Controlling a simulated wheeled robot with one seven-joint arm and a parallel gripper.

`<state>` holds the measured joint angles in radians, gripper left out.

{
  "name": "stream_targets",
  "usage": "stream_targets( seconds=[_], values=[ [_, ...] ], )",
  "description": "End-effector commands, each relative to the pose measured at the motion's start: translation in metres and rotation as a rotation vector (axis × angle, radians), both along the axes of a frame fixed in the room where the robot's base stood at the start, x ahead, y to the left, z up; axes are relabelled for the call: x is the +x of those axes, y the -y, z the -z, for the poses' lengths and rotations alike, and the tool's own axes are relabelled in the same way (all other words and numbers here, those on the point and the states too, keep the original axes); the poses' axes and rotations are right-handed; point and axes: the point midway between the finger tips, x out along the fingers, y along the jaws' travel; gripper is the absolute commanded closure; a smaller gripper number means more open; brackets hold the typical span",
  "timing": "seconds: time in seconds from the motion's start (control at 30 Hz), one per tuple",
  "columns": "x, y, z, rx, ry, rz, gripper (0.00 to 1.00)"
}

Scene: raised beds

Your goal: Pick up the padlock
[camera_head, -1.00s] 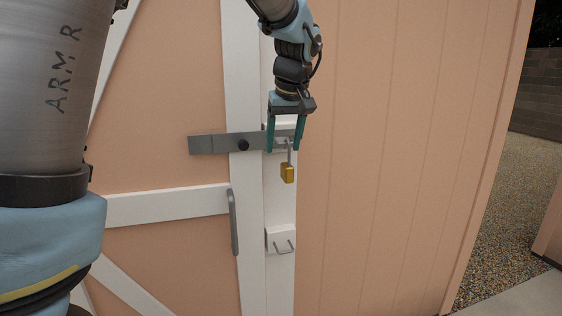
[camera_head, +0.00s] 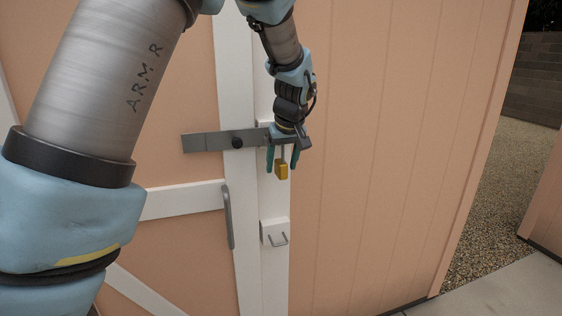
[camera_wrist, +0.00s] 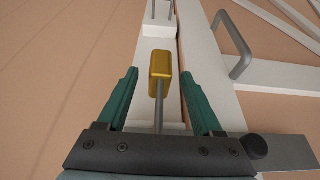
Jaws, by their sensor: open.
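The padlock (camera_head: 282,172) has a yellow body and a long grey shackle. It hangs at the right end of the grey hasp bar (camera_head: 205,142) on the shed door. In the wrist view the padlock body (camera_wrist: 160,64) lies ahead, just beyond the fingertips, with its shackle running back between the fingers. My gripper (camera_head: 282,170) is open, its two green fingers pointing down on either side of the padlock. In the wrist view my gripper (camera_wrist: 160,74) has a clear gap between each finger and the shackle. The shackle's upper end is hidden by my gripper.
A white block with a grey staple (camera_head: 276,236) sits below the padlock on the white door post. A grey door handle (camera_head: 228,216) stands to its left. A dark round knob (camera_head: 237,143) is on the bar. The peach wall to the right is clear.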

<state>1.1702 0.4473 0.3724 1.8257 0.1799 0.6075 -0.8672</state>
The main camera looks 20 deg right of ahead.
Motion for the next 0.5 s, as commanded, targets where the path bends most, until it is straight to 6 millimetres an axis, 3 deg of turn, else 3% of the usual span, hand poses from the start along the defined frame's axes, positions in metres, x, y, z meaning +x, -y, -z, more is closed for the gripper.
stream_targets(
  seconds=[0.3, 0.5],
  values=[
    [0.0021, 0.0004, 0.0059, -0.001, 0.001, 0.0, 0.34],
    [0.002, 0.0003, 0.0057, -0.001, 0.0, 0.0, 0.56]
  ],
)
